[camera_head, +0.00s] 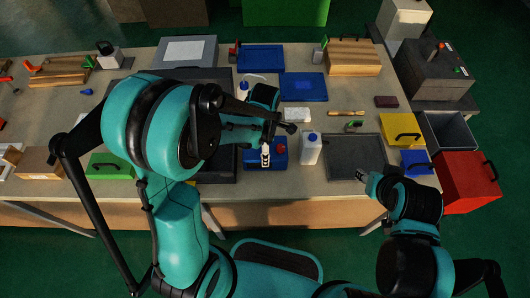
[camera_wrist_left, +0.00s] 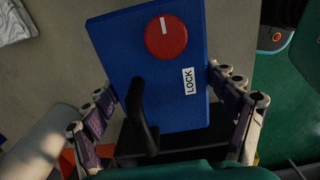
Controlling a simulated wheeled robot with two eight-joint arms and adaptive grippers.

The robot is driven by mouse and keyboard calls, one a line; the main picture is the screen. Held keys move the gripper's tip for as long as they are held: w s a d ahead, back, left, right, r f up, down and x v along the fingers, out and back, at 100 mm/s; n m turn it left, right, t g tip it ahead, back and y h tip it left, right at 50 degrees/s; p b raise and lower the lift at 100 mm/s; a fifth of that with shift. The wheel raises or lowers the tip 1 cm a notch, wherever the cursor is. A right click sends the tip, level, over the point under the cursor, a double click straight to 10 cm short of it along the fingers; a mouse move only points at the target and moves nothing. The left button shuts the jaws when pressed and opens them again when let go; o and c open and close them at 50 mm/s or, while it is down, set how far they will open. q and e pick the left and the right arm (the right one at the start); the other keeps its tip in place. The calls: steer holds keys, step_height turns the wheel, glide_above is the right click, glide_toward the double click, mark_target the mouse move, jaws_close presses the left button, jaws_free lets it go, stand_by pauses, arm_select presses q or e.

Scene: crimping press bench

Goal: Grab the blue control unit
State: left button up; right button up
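The blue control unit (camera_head: 279,158) lies on the front part of the bench, partly covered by my left arm and gripper. In the left wrist view, the blue control unit (camera_wrist_left: 150,75) shows a red knob (camera_wrist_left: 166,37), a LOCK label (camera_wrist_left: 188,81) and a black curved handle (camera_wrist_left: 147,118). My left gripper (camera_wrist_left: 162,85) has its fingers spread wide on either side of the unit, with the handle between them. Whether the fingertips touch its sides is unclear. My right gripper (camera_head: 364,176) is by the front edge of the grey tray, with its fingers too small to read.
A white bottle (camera_head: 311,148) stands close to the unit's right. The grey tray (camera_head: 343,166) lies beyond it. Blue flat cases (camera_head: 304,87) lie behind. A yellow case (camera_head: 399,128) and a red case (camera_head: 467,183) are at right. My left arm hides much of the bench's left-centre.

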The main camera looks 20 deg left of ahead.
arm_select(q)
steer(key=c, duration=0.3)
steer(key=shift+r, duration=0.15)
